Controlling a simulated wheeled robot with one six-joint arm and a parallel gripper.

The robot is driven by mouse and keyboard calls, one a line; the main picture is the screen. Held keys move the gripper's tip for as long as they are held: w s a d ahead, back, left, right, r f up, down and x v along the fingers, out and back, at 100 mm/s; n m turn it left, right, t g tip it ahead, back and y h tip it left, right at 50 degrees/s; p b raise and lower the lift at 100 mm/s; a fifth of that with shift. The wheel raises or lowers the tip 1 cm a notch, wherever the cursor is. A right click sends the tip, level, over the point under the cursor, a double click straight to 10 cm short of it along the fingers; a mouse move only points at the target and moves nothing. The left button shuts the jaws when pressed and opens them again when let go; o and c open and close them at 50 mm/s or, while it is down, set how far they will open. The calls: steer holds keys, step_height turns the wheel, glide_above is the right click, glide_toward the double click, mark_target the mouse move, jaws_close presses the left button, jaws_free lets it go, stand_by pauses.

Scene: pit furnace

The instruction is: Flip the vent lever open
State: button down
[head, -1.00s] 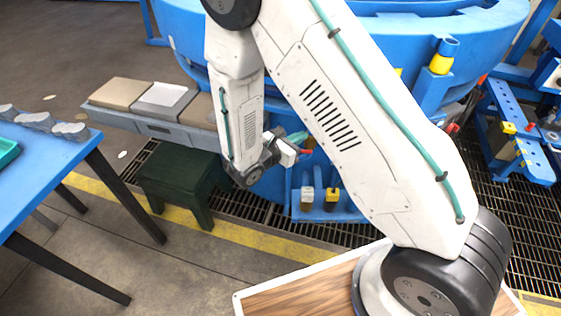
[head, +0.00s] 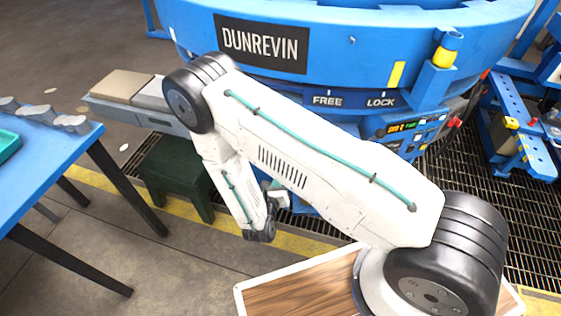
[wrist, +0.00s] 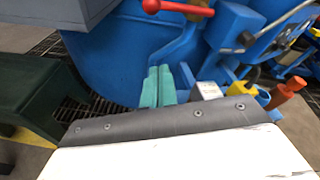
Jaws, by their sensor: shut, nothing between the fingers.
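In the wrist view a red lever (wrist: 180,8) with a round knob reaches across the top, in front of the blue furnace body (wrist: 115,55). No label shows on it, so I cannot tell for certain that it is the vent lever. My gripper (wrist: 158,84) has teal fingers pressed together with nothing between them. It is below the red lever in the picture and apart from it. In the head view my gripper (head: 297,204) is partly hidden low beside the furnace (head: 345,60), and my arm hides the lever.
A white block (wrist: 209,90), a yellow piece (wrist: 262,97) and an orange-red piece (wrist: 288,88) stand right of my fingers. A dark green stool (head: 172,175) is left of my arm, and a blue table (head: 45,165) is further left. FREE and LOCK labels (head: 353,101) mark the furnace.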

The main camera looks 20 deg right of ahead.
steer(key=w+d+r, duration=0.1)
steer(key=w+d, duration=0.4)
steer(key=w, duration=0.5)
steer(key=shift+a+r, duration=0.15)
steer(key=shift+r, duration=0.05)
